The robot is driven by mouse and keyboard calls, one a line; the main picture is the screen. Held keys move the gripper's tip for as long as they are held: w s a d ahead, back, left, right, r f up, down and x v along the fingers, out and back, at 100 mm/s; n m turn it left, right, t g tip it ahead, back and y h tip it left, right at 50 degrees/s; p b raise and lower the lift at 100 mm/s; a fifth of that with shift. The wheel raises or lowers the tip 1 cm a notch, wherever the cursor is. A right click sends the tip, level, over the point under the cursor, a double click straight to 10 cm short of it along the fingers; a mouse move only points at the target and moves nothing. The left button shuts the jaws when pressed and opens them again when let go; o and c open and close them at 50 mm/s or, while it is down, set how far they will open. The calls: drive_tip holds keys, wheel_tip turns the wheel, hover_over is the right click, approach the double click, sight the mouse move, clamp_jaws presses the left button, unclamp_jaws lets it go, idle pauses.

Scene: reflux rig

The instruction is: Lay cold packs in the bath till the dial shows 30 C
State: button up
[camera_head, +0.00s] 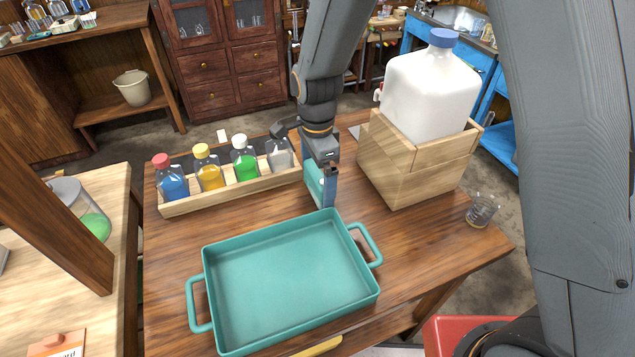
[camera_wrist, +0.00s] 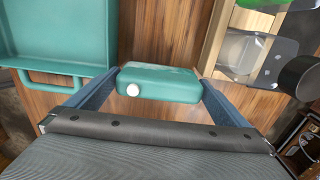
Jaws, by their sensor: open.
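A flat teal pack (camera_head: 313,178) with a white round cap stands on the wooden table behind the teal tray; the wrist view shows the pack (camera_wrist: 165,84) between my fingers. My gripper (camera_head: 327,188) is open around it, with a finger at each side. I cannot tell whether the fingers touch it. A teal rectangular tray (camera_head: 290,275) with two loop handles, perhaps the bath, lies empty at the table's front; its corner (camera_wrist: 60,40) shows in the wrist view. No dial is visible in either view.
A wooden rack (camera_head: 238,190) of several capped bottles stands at the back left, close to my gripper. A white jug (camera_head: 428,92) sits in a wooden crate (camera_head: 410,170) at right. A small beaker (camera_head: 482,210) stands near the right edge. Table left of the tray is clear.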

drive_tip(key=shift+f, duration=1.3)
drive_tip(key=c, duration=1.1)
